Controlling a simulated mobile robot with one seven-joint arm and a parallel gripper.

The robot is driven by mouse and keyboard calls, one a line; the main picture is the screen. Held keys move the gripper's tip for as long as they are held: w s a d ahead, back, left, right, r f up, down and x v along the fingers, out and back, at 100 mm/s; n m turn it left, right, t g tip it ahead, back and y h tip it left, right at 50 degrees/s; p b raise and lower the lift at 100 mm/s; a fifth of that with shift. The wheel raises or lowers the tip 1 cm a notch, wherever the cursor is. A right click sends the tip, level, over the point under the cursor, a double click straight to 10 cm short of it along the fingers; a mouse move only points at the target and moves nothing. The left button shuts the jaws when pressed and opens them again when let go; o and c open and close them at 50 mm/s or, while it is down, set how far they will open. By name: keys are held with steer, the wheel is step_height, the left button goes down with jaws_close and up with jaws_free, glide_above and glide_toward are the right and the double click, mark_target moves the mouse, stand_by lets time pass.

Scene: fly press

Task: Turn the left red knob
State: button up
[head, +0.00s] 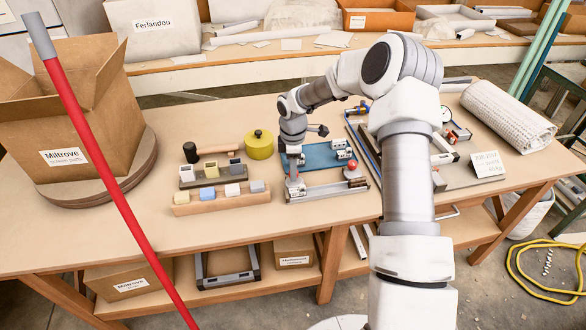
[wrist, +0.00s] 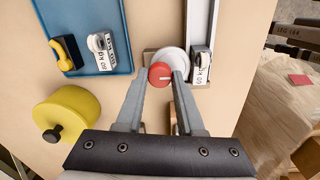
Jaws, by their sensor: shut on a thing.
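In the wrist view, the left red knob (wrist: 160,76) is a round red cap with a pale line across it, in front of a white disc (wrist: 173,58). My gripper (wrist: 162,80) has one finger on each side of the knob and is shut on it. In the head view, my gripper (head: 294,186) points down at the left end of a metal rail (head: 325,190), and the left knob is hidden there. Another red knob (head: 352,167) shows at the rail's right end.
A blue tray (head: 320,157) with small weights lies behind the rail. A yellow pot (head: 260,146) stands to its left, also in the wrist view (wrist: 70,115). A wooden block holder (head: 222,203) with several blocks is left of the rail. A red pole (head: 100,160) crosses the left side.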

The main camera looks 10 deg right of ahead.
jaws_close()
steer(key=shift+m, duration=0.4)
steer(key=m+b, duration=0.1)
steer(key=m, duration=0.1)
steer(key=shift+m, duration=0.3)
steer(key=m+b, duration=0.1)
steer(key=m, duration=0.4)
steer(key=shift+w+m, duration=0.1)
steer(key=shift+m, duration=0.2)
steer(key=m, duration=0.4)
steer(key=shift+m, duration=2.4)
